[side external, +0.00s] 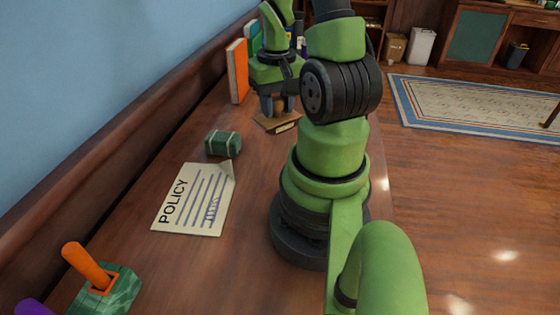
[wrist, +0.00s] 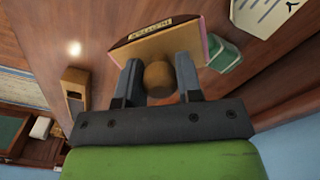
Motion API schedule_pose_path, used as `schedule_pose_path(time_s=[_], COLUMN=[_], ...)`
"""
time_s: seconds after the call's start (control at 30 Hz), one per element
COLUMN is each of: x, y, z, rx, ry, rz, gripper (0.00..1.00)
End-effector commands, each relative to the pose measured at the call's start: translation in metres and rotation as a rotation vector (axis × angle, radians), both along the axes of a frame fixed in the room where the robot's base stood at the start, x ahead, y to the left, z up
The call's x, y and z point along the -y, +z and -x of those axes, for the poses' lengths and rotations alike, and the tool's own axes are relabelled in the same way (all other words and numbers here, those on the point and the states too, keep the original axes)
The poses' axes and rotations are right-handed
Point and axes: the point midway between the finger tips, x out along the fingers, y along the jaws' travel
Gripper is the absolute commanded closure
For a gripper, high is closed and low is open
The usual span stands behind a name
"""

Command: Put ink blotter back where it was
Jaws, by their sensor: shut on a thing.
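The ink blotter (side external: 278,122) is a small brown wooden block with a lettered plate on its edge and a round knob on top. It also shows in the wrist view (wrist: 165,42). My gripper (side external: 277,106) is shut on the blotter's knob, with one finger on each side of it in the wrist view (wrist: 158,78). The blotter is at or just above the desk top, beyond the green box; I cannot tell whether it touches the wood. Its underside is mostly hidden.
A small green box (side external: 223,143) and a policy sheet (side external: 195,200) lie on the desk (side external: 150,262) nearer the camera. An orange book (side external: 237,70) stands by the wall behind. A green holder with an orange handle (side external: 86,264) is at front left. The desk's right edge drops to the floor.

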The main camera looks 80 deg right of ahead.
Motion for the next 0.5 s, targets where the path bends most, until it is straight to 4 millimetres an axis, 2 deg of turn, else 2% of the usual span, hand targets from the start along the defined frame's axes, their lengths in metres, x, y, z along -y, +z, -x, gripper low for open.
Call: schedule_pose_path(time_s=[0.13,0.4,0.5], x=[0.003,0.002,0.003], y=[-0.008,-0.050,-0.059], z=[0.006,0.006,0.006], rx=[-0.003,-0.005,-0.003], ry=[-0.028,-0.027,-0.028], rz=[-0.005,-0.007,-0.003], gripper=[0.95,0.95,0.95])
